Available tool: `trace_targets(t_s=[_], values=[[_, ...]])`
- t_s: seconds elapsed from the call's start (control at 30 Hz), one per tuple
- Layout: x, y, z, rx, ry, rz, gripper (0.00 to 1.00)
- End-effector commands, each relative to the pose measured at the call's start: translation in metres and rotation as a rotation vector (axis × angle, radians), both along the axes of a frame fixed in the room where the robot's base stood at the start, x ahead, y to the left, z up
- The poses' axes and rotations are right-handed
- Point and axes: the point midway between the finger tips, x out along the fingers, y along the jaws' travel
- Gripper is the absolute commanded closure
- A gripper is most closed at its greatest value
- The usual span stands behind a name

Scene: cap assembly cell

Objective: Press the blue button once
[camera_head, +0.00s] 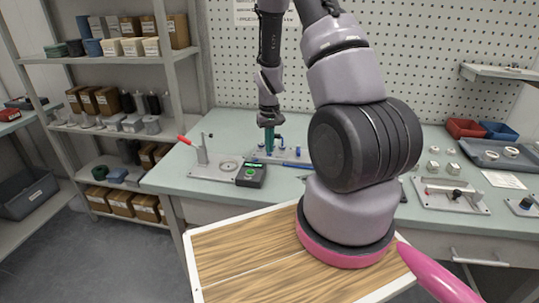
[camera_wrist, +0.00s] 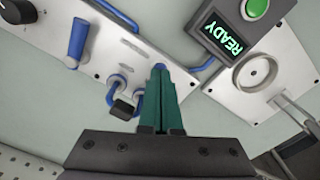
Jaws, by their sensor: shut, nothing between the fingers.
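My gripper (camera_wrist: 160,82) has dark green fingers, closed together with nothing held. It points down over a light metal panel (camera_wrist: 98,50) on the bench. A small blue button (camera_wrist: 160,66) shows right at the fingertips in the wrist view. The fingers hide part of it, and I cannot tell whether they touch it. In the head view my gripper (camera_head: 269,150) is above the panel, behind the display box (camera_head: 251,174), and the button cannot be made out there.
Beside the button the panel carries a blue lever (camera_wrist: 77,42), a black knob (camera_wrist: 18,10) and blue hooked parts (camera_wrist: 116,86). The display box (camera_wrist: 232,30) reads READY and has a green button (camera_wrist: 255,8). A ring fixture plate (camera_wrist: 254,74) lies close by.

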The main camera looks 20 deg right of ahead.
Motion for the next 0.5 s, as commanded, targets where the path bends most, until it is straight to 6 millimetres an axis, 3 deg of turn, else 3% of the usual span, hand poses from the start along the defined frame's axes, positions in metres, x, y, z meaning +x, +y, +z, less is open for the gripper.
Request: trace_targets(t_s=[0.23,0.5], values=[[0.000,0.000,-0.011,0.000,0.002,-0.001,1.00],[0.001,0.000,0.004,0.000,-0.002,0.001,1.00]])
